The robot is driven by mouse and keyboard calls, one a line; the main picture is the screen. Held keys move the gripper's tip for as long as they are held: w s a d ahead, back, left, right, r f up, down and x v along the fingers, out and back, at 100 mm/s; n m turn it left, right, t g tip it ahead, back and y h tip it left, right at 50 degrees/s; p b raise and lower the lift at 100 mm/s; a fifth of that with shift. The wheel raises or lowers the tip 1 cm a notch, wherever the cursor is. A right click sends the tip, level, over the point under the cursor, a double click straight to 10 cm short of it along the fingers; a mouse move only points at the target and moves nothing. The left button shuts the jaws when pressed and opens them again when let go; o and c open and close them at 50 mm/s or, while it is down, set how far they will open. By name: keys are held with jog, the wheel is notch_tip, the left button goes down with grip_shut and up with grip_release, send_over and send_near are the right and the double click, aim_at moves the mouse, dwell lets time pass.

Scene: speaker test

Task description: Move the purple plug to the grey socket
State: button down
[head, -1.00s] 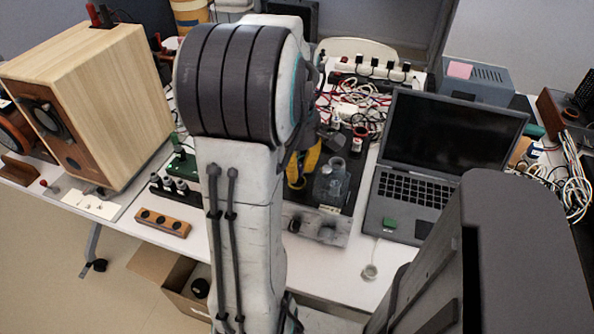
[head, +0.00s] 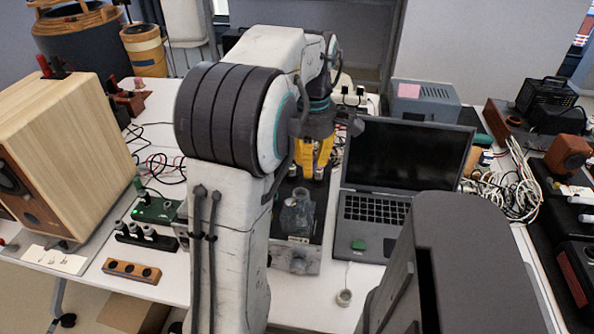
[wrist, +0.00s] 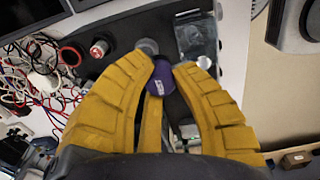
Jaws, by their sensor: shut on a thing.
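The purple plug (wrist: 160,78) sits between the tips of my gripper (wrist: 162,74) in the wrist view. The yellow fingers are shut on it. In the head view my gripper (head: 315,158) points down above the black-topped unit behind the glass jar; the plug is hidden there. I cannot pick out the grey socket for certain. A grey round piece (wrist: 148,46) lies just beyond the plug in the wrist view.
The glass jar (head: 297,212) stands close in front of my gripper. A laptop (head: 400,160) is to the right, a wooden speaker (head: 65,150) to the left. A wooden block with dark holes (head: 132,270) lies at the front left. Cables spread on the table.

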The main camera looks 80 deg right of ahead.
jog(key=s+a+b, duration=0.1)
jog(key=s+a, duration=0.1)
jog(key=s, duration=0.5)
jog(key=w+d+f, duration=0.1)
jog(key=w+f, duration=0.1)
jog(key=w, duration=0.1)
jog(key=w+d+f, duration=0.1)
jog(key=w+d, duration=0.1)
jog(key=w, duration=0.1)
jog(key=w+d+f, duration=0.2)
jog(key=w, duration=0.1)
jog(key=shift+w+d+f+p, duration=0.1)
jog(key=shift+w+f+p, duration=0.1)
jog(key=shift+f+p, duration=0.15)
jog(key=shift+f+b, duration=0.3)
jog(key=shift+f, duration=1.75)
jog(key=shift+f, duration=0.3)
jog(key=c, duration=1.1)
grip_release()
jog(key=shift+c, duration=0.2)
